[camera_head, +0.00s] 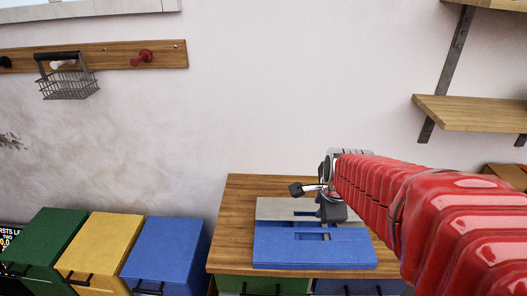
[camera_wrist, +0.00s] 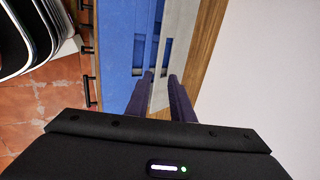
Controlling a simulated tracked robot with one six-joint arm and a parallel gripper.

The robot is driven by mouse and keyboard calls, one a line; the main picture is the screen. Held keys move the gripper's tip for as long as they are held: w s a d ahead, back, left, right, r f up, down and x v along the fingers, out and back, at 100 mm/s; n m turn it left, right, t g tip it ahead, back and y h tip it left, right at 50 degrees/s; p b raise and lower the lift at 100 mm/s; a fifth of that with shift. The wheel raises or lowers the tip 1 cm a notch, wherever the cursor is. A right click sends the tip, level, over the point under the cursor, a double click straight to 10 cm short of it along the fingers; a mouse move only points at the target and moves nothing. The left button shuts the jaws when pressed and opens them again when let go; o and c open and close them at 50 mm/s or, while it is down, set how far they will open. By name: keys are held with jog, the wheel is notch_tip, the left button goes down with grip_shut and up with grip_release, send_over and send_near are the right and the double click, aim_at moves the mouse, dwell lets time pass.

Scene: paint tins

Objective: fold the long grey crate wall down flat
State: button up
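The crate lies low on a wooden cabinet top, with a blue part (camera_head: 285,252) in front and the long grey wall (camera_head: 275,207) along the back. The grey wall looks flat and about level with the blue part; its right portion is hidden behind my gripper. In the wrist view the grey wall (camera_wrist: 187,60) is a slotted strip beside the blue part (camera_wrist: 115,45). My gripper (camera_head: 322,208) is over the right half of the crate, near the grey wall. In the wrist view its fingers (camera_wrist: 161,78) are apart with nothing between them. I cannot tell whether they touch the wall.
The wooden top (camera_head: 240,205) is bare around the crate. Green (camera_head: 48,238), yellow (camera_head: 98,243) and blue (camera_head: 165,248) boxes stand to the left. A wooden shelf (camera_head: 475,113) is on the wall at right, and a wire basket (camera_head: 68,85) hangs at upper left.

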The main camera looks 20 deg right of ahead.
jog(key=shift+s+a+r+n, duration=0.15)
jog(key=shift+a+r+n, duration=0.1)
jog(key=shift+a+n, duration=0.2)
jog(key=shift+c, duration=1.4)
jog(key=s+a+r+n, duration=0.1)
jog(key=a+n, duration=0.1)
jog(key=n, duration=0.1)
jog(key=s+a+r+n, duration=0.1)
jog(key=s+a+n, duration=0.1)
jog(key=a+n, duration=0.1)
jog(key=s+a+r+n+y, duration=0.1)
jog(key=s+a+n, duration=0.1)
jog(key=a+n, duration=0.1)
jog(key=shift+s+a+r+n, duration=0.15)
jog(key=shift+r+n, duration=0.1)
jog(key=shift+n, duration=0.2)
grip_shut()
jog(key=s+a+r+n+y, duration=0.1)
jog(key=s+a+n, duration=0.5)
jog(key=n, duration=0.5)
jog(key=shift+s+r, duration=0.25)
jog(key=shift+s, duration=0.35)
jog(key=shift+s+a, duration=0.1)
